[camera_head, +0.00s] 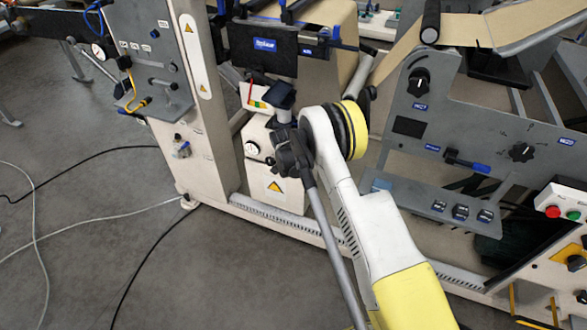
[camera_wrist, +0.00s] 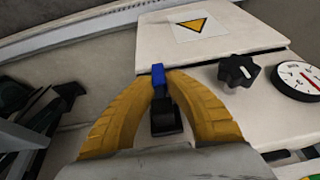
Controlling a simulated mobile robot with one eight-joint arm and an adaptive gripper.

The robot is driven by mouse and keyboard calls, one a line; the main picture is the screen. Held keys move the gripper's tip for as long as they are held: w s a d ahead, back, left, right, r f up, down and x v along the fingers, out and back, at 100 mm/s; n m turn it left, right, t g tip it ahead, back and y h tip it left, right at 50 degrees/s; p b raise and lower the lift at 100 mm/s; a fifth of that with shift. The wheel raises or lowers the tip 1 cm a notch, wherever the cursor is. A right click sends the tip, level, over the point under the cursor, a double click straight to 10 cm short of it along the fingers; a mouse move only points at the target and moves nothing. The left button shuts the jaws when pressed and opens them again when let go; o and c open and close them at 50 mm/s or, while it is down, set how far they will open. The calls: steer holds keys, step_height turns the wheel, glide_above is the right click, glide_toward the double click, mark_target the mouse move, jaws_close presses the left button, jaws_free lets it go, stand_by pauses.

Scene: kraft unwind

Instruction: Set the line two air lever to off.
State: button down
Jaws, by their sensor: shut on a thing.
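In the wrist view my gripper (camera_wrist: 161,84) has its two yellow fingers closed around a small blue lever handle (camera_wrist: 158,72). A black block (camera_wrist: 165,117) shows between the fingers, below the handle. The lever is in front of a white cabinet (camera_wrist: 157,45) with a yellow warning triangle. I cannot read a label or lever position there. In the head view the white cabinet (camera_head: 273,207) is partly behind my arm, which hides my fingers and the held lever.
Next to the lever are a black star knob (camera_wrist: 238,71) and a round gauge (camera_wrist: 298,80). In the head view a grey panel (camera_head: 470,130) with knobs and another blue handle (camera_head: 467,162) stands at right. Cables lie on the open floor (camera_head: 90,220) at left.

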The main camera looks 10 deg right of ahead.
steer(key=shift+w+a+r+m+t+y, duration=0.3)
steer(key=shift+a+m+t+y, duration=0.15)
steer(key=shift+t+y, duration=0.85)
steer(key=shift+w+a+r+m+t+y, duration=0.35)
steer(key=shift+t+y, duration=0.7)
steer(key=shift+y, duration=0.45)
steer(key=shift+w+a+r+m+t+y, duration=0.15)
steer(key=shift+w+a+m+t+y, duration=0.25)
steer(key=shift+t+y, duration=0.9)
steer(key=shift+s+y, duration=0.15)
steer(key=shift+y, duration=0.15)
steer(key=c, duration=1.4)
jaws_free()
steer(key=shift+r, duration=0.15)
